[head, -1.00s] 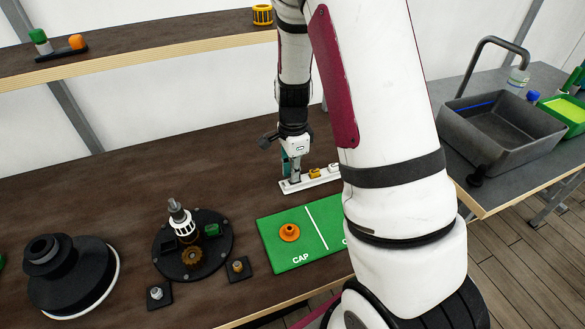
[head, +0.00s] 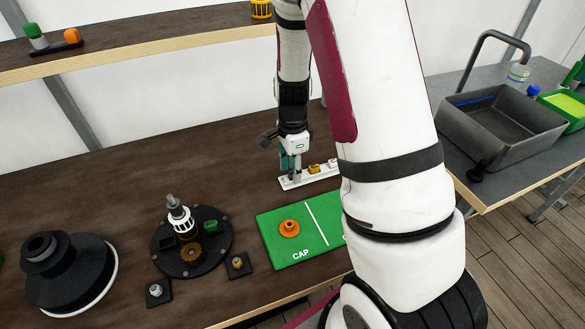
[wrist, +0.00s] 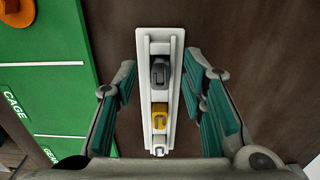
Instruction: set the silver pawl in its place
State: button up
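A narrow white tray (wrist: 146,100) holds several small pawls in a row. In the wrist view a dark grey pawl (wrist: 160,74) lies at the upper end, a gold pawl (wrist: 160,117) in the middle, and a pale, silver-looking pawl (wrist: 158,150) at the lower end, partly cut off by my gripper's body. My gripper (wrist: 162,82) is open, its fingers on either side of the tray around the dark grey pawl, holding nothing. In the head view my gripper (head: 291,178) points down over the tray's left end. The gold pawl (head: 314,169) and a pale pawl (head: 332,163) show to its right.
A round black base (head: 218,243) carries a shaft, a bronze gear (head: 191,255) and a green block. Two small dark plates with fittings stand in front of it. A green mat (head: 275,246) holds an orange cap (head: 289,228). A black drum (head: 70,270) stands left.

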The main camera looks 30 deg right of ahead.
notch_tip(320, 180, up, 12)
jog(key=shift+f, duration=0.15)
dwell(0.8)
